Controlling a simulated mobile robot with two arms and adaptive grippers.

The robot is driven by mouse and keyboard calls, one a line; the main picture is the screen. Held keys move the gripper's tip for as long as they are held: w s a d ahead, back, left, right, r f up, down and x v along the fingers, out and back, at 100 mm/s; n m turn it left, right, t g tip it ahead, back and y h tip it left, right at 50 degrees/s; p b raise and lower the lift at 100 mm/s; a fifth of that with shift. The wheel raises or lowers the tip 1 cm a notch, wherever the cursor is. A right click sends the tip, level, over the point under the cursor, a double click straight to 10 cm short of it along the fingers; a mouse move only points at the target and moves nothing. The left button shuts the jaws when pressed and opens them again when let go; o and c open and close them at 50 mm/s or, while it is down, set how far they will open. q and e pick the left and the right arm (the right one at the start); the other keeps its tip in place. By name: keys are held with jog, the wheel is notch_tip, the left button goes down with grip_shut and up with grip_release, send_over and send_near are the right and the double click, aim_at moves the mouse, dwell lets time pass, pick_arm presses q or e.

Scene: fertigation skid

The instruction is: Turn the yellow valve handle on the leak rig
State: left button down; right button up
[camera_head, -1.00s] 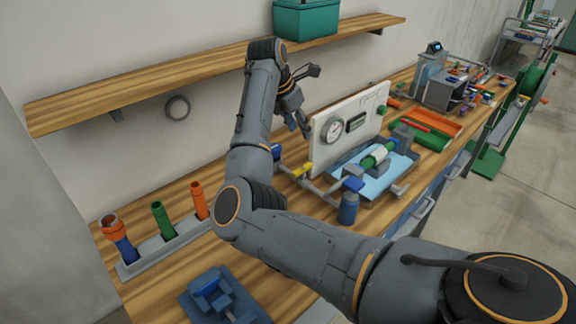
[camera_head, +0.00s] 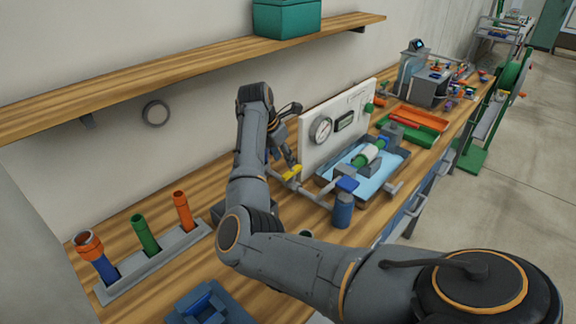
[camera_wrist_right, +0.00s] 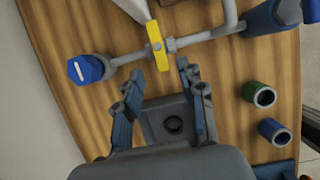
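The yellow valve handle (camera_head: 292,173) sits on a grey pipe of the leak rig (camera_head: 332,138), low by the left edge of its white gauge panel. In the right wrist view the handle (camera_wrist_right: 157,46) is a flat yellow bar across the pipe, just ahead of the fingers. My right gripper (camera_head: 283,158) is just above the handle in the head view. The wrist view shows its fingers (camera_wrist_right: 158,76) spread open, with nothing held. The handle's near end lies in line with the gap; I cannot tell the depth left between them. My left gripper is not in view.
A blue-capped pipe end (camera_wrist_right: 85,69) lies left of the handle in the wrist view. A blue cylinder (camera_head: 342,210) and a shallow tray (camera_head: 325,181) are beside the pipework. A rack (camera_head: 155,262) holds upright coloured pipes. The wooden shelf (camera_head: 190,68) hangs above.

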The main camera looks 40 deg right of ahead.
aim_at(290, 172)
jog(key=p+x, duration=0.1)
jog(key=x, duration=0.5)
jog(key=shift+w+f, duration=0.1)
jog(key=shift+f, duration=0.15)
jog(key=shift+c, duration=0.2)
grip_shut()
